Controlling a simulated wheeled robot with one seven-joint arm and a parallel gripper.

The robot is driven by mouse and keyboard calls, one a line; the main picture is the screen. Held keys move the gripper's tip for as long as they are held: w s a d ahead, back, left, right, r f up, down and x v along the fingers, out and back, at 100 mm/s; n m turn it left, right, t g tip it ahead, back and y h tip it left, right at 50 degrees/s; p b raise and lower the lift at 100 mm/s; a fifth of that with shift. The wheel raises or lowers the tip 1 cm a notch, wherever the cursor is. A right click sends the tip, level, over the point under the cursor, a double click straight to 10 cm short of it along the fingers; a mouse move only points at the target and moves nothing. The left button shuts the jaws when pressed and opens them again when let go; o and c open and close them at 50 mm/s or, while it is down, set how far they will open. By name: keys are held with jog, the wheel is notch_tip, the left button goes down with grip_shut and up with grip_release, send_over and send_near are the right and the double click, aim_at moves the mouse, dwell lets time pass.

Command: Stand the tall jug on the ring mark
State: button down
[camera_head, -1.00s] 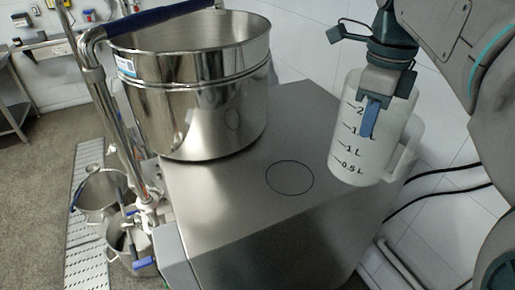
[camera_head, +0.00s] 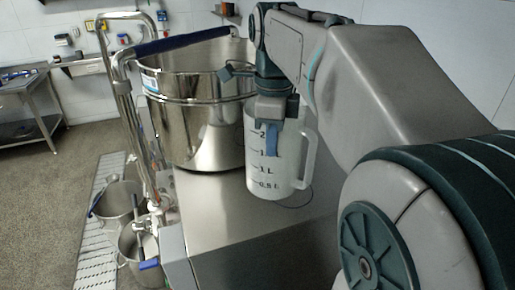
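The tall jug (camera_head: 272,178) is a translucent white measuring jug with black litre marks and a handle on its right. My gripper (camera_head: 273,140) is shut on its upper rim, one blue finger showing on the near side. The jug hangs upright in front of the ring mark (camera_head: 296,204), a thin dark circle on the steel top (camera_head: 222,212). Only the ring's right and lower edge shows; the jug covers the rest. I cannot tell whether the jug's base touches the top.
A large steel pot (camera_head: 198,115) stands on the top just left of and behind the jug. A bent steel pipe (camera_head: 136,130) with a blue grip runs at its left. Steel buckets (camera_head: 117,203) stand lower left. Bare steel lies in front of the jug.

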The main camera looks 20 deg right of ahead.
aim_at(294, 160)
jog(key=shift+w+d+f+p, duration=0.35)
jog(key=shift+w+d+f, duration=0.35)
jog(key=shift+d+f, duration=0.75)
jog(key=shift+w+d+f+p, duration=0.4)
jog(key=shift+w+d+f, duration=0.25)
jog(key=shift+d+f, duration=0.7)
jog(key=shift+w+d+f+p, duration=0.35)
jog(key=shift+w+d+f, duration=0.55)
jog(key=shift+f, duration=0.9)
jog(key=shift+s+d, duration=0.1)
jog(key=shift+s, duration=0.1)
jog(key=shift+f, duration=0.3)
jog(key=c, duration=1.7)
grip_release()
jog(key=shift+r, duration=0.1)
